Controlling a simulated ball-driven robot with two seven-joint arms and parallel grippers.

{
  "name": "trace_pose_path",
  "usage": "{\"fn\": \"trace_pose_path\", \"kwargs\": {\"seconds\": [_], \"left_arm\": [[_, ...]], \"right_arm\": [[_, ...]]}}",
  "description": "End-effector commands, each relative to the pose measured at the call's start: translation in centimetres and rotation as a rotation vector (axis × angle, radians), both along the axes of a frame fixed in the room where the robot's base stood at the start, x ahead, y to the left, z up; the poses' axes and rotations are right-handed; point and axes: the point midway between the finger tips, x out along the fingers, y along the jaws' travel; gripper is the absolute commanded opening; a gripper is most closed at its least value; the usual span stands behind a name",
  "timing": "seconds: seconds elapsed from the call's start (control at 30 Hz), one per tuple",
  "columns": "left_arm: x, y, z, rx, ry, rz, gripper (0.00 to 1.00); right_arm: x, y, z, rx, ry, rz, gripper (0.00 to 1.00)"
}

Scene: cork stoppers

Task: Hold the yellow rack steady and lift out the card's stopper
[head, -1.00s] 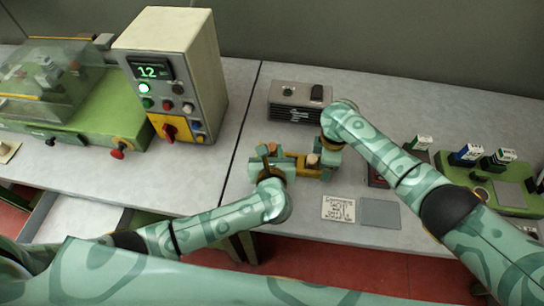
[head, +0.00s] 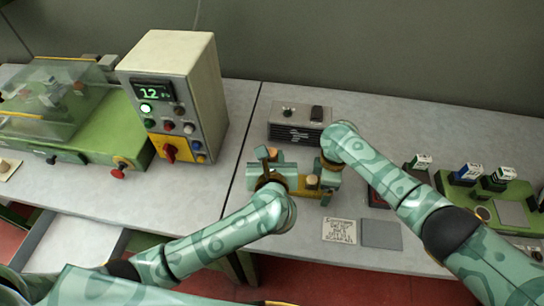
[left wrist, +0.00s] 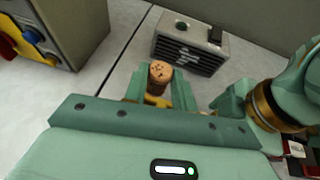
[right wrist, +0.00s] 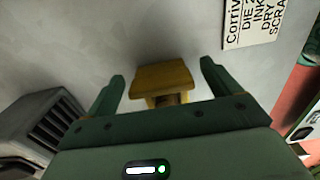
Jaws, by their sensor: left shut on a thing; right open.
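The yellow rack (head: 300,191) is on the table between my two grippers. A cork stopper (head: 312,181) stands at its right part. My left gripper (head: 268,168) is shut on the rack's left part. In the left wrist view a cork (left wrist: 160,72) with dark marks on top stands between its fingers, above a yellow strip of rack. My right gripper (head: 329,184) is open beside the rack's right end. In the right wrist view the rack's yellow end (right wrist: 163,79) shows between its spread fingers, apart from both. The written card (head: 340,231) lies in front; its text is mostly illegible.
A grey vented box (head: 298,122) stands behind the rack. A control box (head: 175,98) reading 12 and a green machine (head: 100,135) are at left. A grey pad (head: 381,233) lies beside the card. A green tray (head: 510,205) with bottles is at right.

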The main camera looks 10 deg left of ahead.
Motion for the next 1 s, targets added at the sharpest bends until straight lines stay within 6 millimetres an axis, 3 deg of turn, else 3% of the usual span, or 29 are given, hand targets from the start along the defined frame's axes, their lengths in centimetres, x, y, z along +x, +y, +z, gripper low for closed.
{"fn": "trace_pose_path", "kwargs": {"seconds": [0.17,0.4,0.6,0.73,1.0], "left_arm": [[0.0,0.0,0.0,0.000,0.000,0.000,0.06],[0.0,0.0,0.0,0.000,0.000,0.000,0.06],[0.0,0.0,0.0,0.000,0.000,0.000,0.06],[0.0,0.0,0.0,0.000,0.000,0.000,0.06],[0.0,0.0,0.0,0.000,0.000,0.000,0.06]], "right_arm": [[0.1,0.0,1.6,0.002,-0.001,0.000,0.89],[0.1,0.0,7.2,0.002,-0.003,0.001,0.89],[0.1,0.0,10.7,0.001,-0.001,0.000,0.89],[0.1,-0.1,11.8,-0.001,-0.001,0.000,0.89],[0.0,0.0,12.0,0.000,0.000,0.000,0.89]]}}
